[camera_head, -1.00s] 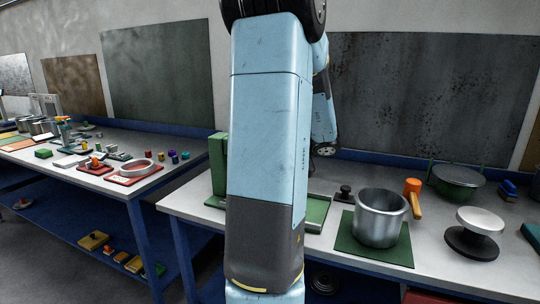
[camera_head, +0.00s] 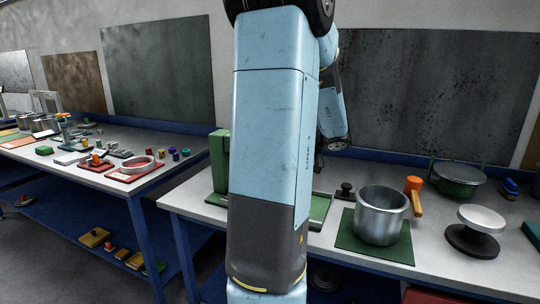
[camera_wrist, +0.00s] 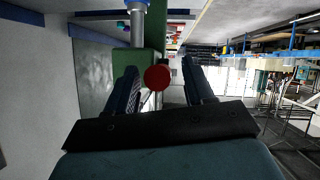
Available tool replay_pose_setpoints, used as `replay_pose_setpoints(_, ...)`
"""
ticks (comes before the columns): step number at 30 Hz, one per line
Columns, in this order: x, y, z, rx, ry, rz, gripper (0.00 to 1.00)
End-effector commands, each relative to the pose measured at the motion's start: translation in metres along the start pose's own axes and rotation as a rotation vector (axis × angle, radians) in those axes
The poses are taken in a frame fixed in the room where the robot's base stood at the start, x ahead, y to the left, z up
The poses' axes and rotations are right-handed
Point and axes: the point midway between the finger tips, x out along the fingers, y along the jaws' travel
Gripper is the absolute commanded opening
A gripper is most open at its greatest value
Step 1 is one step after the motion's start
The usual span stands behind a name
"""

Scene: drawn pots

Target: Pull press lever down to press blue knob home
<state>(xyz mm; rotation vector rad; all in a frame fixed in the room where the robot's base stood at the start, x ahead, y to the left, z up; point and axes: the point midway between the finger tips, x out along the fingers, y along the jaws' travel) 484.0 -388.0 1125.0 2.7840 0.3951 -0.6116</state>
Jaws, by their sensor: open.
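A green press (camera_head: 219,165) stands at the back left of the near bench, mostly hidden behind my arm. In the wrist view its green body (camera_wrist: 152,38) shows ahead, with a red ball (camera_wrist: 157,77), seemingly the end of the press lever. My gripper (camera_wrist: 158,66) is open, with a dark finger on each side of the red ball and a gap beside it. A silver rod with a blue part (camera_wrist: 137,5) shows at the top edge; I cannot tell if this is the blue knob. The gripper is hidden in the head view.
A metal pot (camera_head: 380,220) stands on a green mat (camera_head: 350,241). An orange mallet (camera_head: 415,196), a green lidded pot (camera_head: 459,179) and a silver-and-black round piece (camera_head: 480,222) stand to the right. A second bench with small coloured parts is at left.

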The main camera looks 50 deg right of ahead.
Motion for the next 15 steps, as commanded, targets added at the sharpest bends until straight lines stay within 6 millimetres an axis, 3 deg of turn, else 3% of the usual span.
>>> replay_pose_setpoints(9,-0.064,0.001,0.0,0.001,-0.001,0.003,0.53)
replay_pose_setpoints(15,-0.092,0.001,0.0,0.002,0.0,0.002,0.53)
